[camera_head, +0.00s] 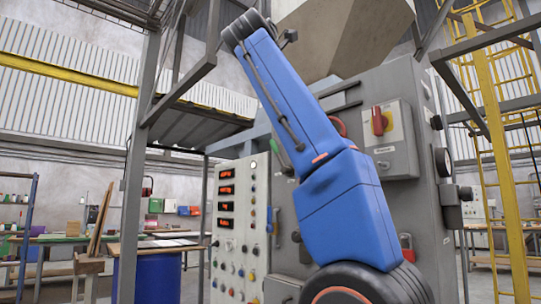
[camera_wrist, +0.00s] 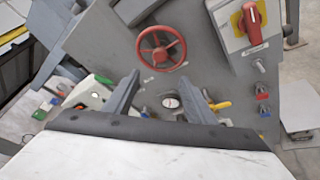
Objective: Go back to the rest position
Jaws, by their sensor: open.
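My gripper (camera_wrist: 158,98) shows in the wrist view with its two dark grey fingers spread apart. It is open and nothing is between the fingers. Beyond it is the grey side of the machine with a red handwheel (camera_wrist: 162,48). In the head view my blue arm reaches up in front of the grey machine (camera_head: 375,85), and the gripper itself cannot be made out there.
A control panel (camera_head: 240,225) with red displays and several knobs is left of my arm. A blue drum (camera_head: 150,277) and a yellow ladder frame (camera_head: 500,160) flank the machine.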

